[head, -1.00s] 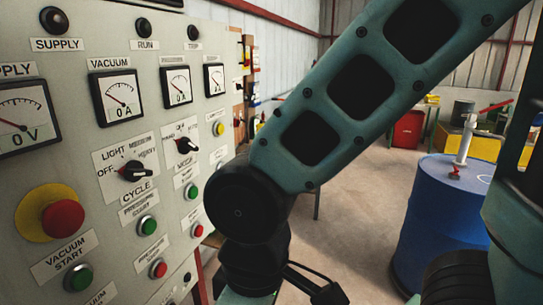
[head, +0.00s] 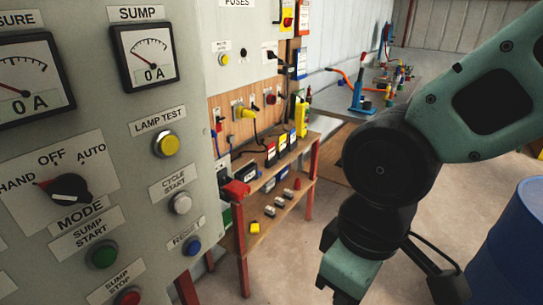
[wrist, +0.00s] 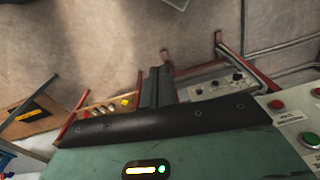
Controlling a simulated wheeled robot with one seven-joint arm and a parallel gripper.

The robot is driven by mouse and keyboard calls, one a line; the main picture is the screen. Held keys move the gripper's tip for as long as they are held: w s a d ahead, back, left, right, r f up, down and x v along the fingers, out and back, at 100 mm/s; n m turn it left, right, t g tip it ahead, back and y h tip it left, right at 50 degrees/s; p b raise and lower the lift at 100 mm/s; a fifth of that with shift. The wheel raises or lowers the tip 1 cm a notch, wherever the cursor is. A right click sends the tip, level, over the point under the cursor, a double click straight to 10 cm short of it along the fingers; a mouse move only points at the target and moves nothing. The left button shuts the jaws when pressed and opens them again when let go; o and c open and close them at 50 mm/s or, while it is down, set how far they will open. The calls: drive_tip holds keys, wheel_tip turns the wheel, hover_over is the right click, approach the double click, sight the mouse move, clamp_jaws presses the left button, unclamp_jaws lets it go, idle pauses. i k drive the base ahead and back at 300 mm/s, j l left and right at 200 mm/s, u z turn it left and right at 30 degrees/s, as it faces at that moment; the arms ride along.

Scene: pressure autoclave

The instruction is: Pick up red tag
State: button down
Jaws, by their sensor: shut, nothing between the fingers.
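Several small upright cards in red, yellow and blue stand on the workbench in the head view. The red one (head: 270,155) is nearest and may be the red tag, but it is too small to be sure. My gripper (wrist: 158,72) shows in the wrist view as dark fingers, shut and empty, over the floor and apart from the bench. In the head view my arm hangs right of the bench, and the fingertips are not in view there.
A control panel (head: 110,130) fills the left, close by. The wooden workbench (head: 305,150) with a lower shelf (head: 260,225) stands beyond it. A metal table (head: 345,115) is farther back. A blue drum (head: 515,245) stands at the right. The floor between is clear.

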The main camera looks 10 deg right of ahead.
sight(270, 148)
drive_tip(key=i+l+z, duration=0.1)
drive_tip(key=i, duration=0.9)
drive_tip(key=i+l+z, duration=0.15)
drive_tip(key=i, duration=0.85)
